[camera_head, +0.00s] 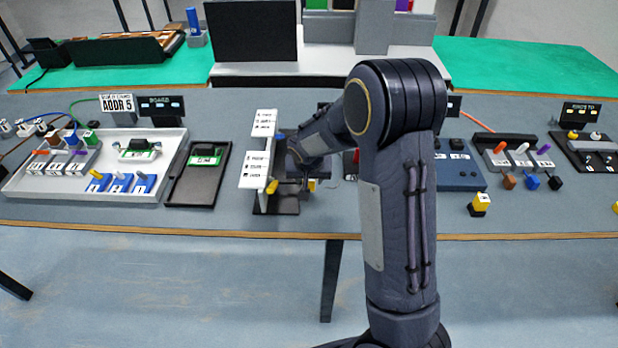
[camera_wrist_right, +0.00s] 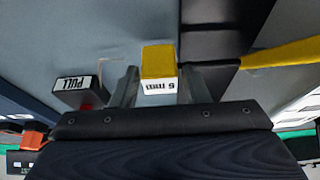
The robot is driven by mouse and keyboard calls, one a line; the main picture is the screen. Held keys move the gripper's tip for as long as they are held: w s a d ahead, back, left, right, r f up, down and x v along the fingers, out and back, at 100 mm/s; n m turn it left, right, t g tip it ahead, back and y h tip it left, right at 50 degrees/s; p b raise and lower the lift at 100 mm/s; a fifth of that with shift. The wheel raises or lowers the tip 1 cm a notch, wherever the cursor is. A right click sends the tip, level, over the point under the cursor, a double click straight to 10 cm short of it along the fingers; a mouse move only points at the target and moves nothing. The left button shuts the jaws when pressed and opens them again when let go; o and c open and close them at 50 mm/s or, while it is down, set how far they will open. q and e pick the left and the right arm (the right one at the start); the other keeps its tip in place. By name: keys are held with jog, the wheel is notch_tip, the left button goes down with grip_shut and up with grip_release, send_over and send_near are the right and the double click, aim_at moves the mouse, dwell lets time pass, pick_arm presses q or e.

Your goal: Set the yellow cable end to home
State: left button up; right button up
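A yellow block with a white printed label (camera_wrist_right: 158,66) lies between my right gripper's fingertips in the right wrist view. I take it for the yellow cable end; its cable cannot be made out. The fingers (camera_wrist_right: 157,84) stand close on both sides of it, but whether they press on it is unclear. In the head view my right gripper (camera_head: 300,181) is low by the white labelled panel (camera_head: 256,168), partly hidden by my arm. A small yellow piece (camera_head: 312,185) shows beside it. No home mark can be read. My left gripper is not in view.
A yellow lever (camera_head: 272,187) juts from the panel; a yellow bar shows in the wrist view (camera_wrist_right: 285,52). A block marked PULL (camera_wrist_right: 78,90) is beside the gripper. A black tray (camera_head: 199,173) stands left. A yellow-and-black block (camera_head: 479,204) stands right. The front table strip is mostly free.

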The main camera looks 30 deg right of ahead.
grip_shut()
jog(key=shift+w+a+b, duration=0.4)
jog(key=shift+w+a, duration=0.1)
jog(key=shift+a, duration=0.3)
jog(key=shift+w+a+b, duration=0.35)
jog(key=shift+w+a, duration=0.1)
jog(key=shift+a, duration=0.35)
jog(key=shift+c, duration=0.7)
grip_release()
jog(key=o, duration=0.5)
jog(key=shift+a, duration=0.1)
jog(key=shift+c, duration=0.2)
jog(key=shift+r, duration=0.1)
